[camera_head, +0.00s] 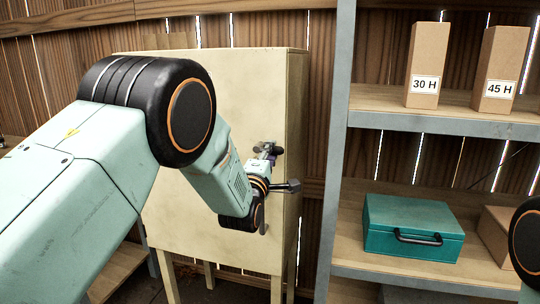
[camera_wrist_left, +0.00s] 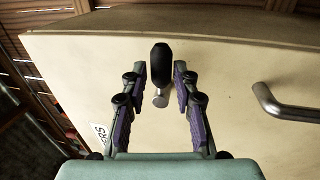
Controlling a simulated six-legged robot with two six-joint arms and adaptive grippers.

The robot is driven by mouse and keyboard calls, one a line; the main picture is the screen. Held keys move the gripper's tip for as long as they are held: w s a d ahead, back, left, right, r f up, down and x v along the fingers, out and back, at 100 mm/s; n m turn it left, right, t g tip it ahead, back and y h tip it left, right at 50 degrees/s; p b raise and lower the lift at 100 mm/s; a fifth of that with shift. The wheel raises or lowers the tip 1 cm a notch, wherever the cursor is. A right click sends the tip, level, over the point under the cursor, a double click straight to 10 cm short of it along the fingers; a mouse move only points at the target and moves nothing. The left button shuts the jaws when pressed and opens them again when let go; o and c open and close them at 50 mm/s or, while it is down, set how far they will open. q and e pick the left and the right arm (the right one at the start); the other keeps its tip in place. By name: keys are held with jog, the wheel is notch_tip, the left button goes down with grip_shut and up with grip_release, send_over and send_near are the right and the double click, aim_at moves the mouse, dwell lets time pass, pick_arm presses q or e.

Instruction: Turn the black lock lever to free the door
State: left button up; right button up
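The black lock lever (camera_wrist_left: 161,65) stands out from the cabinet door on a short metal stem in the left wrist view. It looks upright there, between the two fingers of my left gripper (camera_wrist_left: 160,78). The fingers stand apart on either side of the lever, with a narrow gap at least on the left; contact on the right is hard to tell. The beige cabinet door (camera_wrist_left: 235,75) is closed behind it. In the head view my left gripper (camera_head: 268,151) is at the upper right of the cabinet (camera_head: 185,215), and the lever is hard to make out. My right gripper is out of view.
A curved metal handle (camera_wrist_left: 285,105) sits on the door right of the lever in the wrist view. Right of the cabinet, a shelf (camera_head: 440,118) holds two cardboard boxes (camera_head: 423,65) and a teal case (camera_head: 412,228). My right arm shows at the right edge.

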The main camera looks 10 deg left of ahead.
pick_arm(q)
jog(key=shift+o, duration=1.3)
jog(key=s+f, duration=0.2)
jog(key=s, duration=0.9)
jog(key=shift+s+a+f, duration=0.15)
jog(key=shift+s+f, duration=0.05)
jog(key=shift+s, duration=0.2)
